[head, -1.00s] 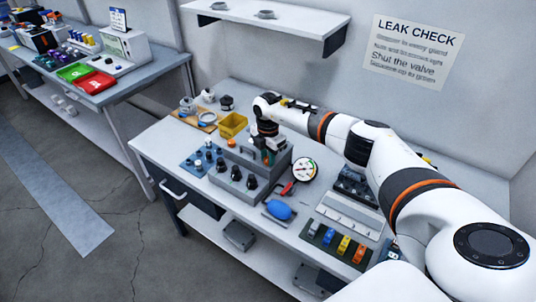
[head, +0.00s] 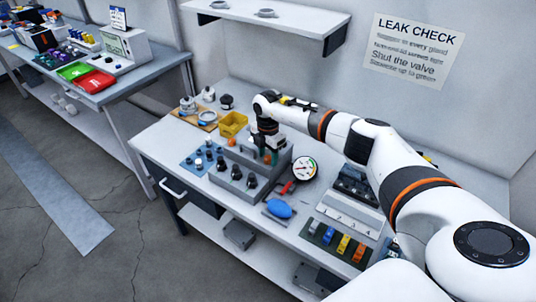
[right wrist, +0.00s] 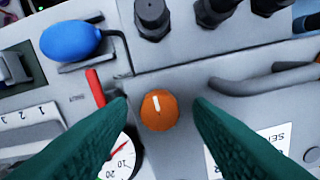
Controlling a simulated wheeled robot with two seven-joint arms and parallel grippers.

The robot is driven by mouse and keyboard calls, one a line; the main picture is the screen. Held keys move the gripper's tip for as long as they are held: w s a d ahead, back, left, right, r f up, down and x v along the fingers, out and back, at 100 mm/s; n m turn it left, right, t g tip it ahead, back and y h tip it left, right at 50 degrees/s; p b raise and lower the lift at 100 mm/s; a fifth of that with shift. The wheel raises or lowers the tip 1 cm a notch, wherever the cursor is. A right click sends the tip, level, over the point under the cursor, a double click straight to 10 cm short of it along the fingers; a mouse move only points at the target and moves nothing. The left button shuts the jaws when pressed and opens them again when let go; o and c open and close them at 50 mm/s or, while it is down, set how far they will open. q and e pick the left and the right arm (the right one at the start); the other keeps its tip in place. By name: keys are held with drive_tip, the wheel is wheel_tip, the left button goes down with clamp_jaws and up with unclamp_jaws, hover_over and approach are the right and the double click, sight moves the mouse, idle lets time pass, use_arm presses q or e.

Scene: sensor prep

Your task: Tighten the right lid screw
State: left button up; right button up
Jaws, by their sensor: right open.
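The grey box (head: 231,184) stands on the workbench, with several black glands along its front. The right lid screw is an orange round head with a white mark (right wrist: 159,109), seen in the right wrist view on the grey lid (right wrist: 235,75). My right gripper (head: 268,156) points down over the right part of the lid. Its green fingers are open, one on each side of the screw, with visible gaps. In the head view this screw is mostly hidden by the fingers. Another orange screw (head: 231,142) shows on the left part of the lid. My left gripper is out of view.
A blue bulb (head: 279,208) and a round gauge (head: 304,170) with a red valve handle (head: 288,187) lie close to the box's right. A yellow bin (head: 232,124) stands behind it. A blue mat (head: 190,163) with small parts lies left.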

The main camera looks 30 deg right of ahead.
sight(268, 157)
wheel_tip(268, 157, up, 12)
drive_tip(key=b, duration=0.3)
drive_tip(key=shift+f, duration=0.1)
idle(0.3)
